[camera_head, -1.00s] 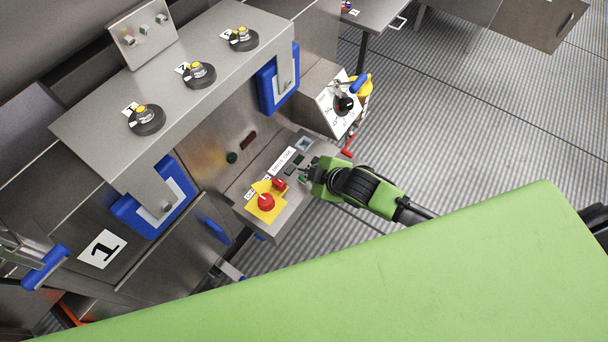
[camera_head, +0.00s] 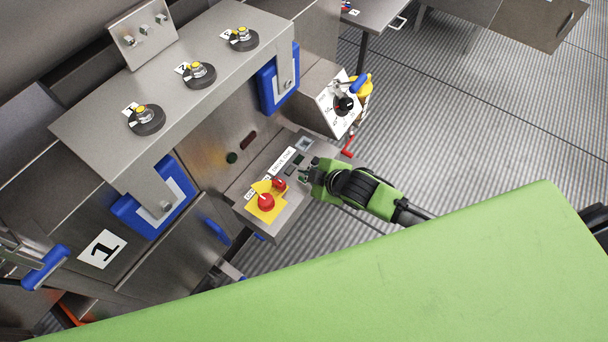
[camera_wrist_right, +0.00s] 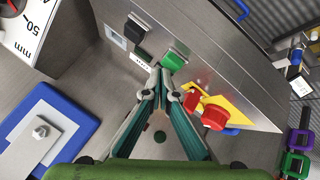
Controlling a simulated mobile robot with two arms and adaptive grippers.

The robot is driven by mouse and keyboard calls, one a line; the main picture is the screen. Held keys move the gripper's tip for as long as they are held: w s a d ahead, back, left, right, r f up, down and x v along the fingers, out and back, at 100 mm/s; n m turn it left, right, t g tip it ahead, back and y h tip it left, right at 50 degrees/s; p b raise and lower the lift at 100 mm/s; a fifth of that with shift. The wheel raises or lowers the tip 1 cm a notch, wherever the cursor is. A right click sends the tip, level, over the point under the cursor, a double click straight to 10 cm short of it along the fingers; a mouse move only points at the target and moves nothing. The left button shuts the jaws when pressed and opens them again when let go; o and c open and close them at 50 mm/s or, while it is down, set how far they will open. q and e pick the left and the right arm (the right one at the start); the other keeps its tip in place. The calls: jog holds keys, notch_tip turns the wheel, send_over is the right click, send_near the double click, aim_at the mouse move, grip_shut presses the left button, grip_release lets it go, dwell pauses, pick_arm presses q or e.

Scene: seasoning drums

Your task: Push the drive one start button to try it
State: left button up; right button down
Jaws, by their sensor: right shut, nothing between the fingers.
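The drive one control box (camera_head: 285,215) juts out from the machine, with a white label strip (camera_head: 283,160) on its top. The green start button (camera_wrist_right: 174,60) shows in the right wrist view, partly covered by my fingertips. My right gripper (camera_wrist_right: 160,74) is shut and empty, its tips at the near edge of the green button; I cannot tell whether they touch or press it. In the head view my right gripper (camera_head: 306,173) is over the box's right side.
A red emergency stop (camera_head: 266,202) on a yellow plate and a smaller red button (camera_head: 279,185) sit close by on the box. A black switch (camera_wrist_right: 137,26) lies beyond the green button. A dial panel (camera_head: 339,105) stands behind. Grey floor lies to the right.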

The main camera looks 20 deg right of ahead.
jog(key=shift+f, duration=0.45)
dwell(0.6)
dwell(0.4)
jog(key=shift+r+p, duration=0.9)
jog(key=shift+p, duration=0.05)
notch_tip(320, 180, up, 5)
jog(key=p, duration=0.5)
jog(key=shift+r+p, duration=0.1)
jog(key=shift+p, duration=0.2)
